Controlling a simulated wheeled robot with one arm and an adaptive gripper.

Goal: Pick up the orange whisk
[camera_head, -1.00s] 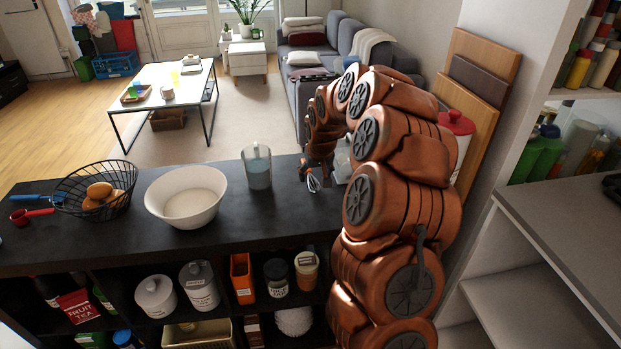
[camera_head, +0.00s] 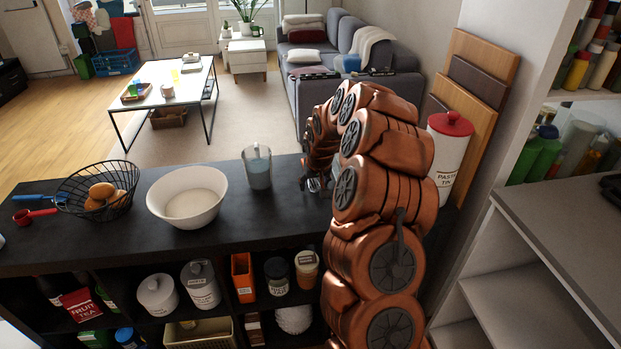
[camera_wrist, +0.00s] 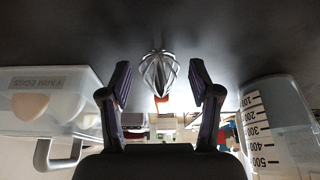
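The whisk lies on the dark shelf top. In the wrist view its wire head (camera_wrist: 158,72) is between and slightly beyond my fingertips, with a bit of orange behind the wires. My gripper (camera_wrist: 160,85) is open, one finger on each side of the whisk, with a gap on both sides. In the head view the whisk (camera_head: 313,185) shows only as a small pale wire end, and my arm hides the rest. My gripper is mostly hidden by my arm there.
A measuring jug (camera_head: 257,168) stands left of the whisk, and the wrist view shows it at right (camera_wrist: 277,118). A clear egg box (camera_wrist: 50,75) is on the other side. A white bowl (camera_head: 187,197), wire basket (camera_head: 122,203) and pasta tin (camera_head: 449,150) share the shelf top.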

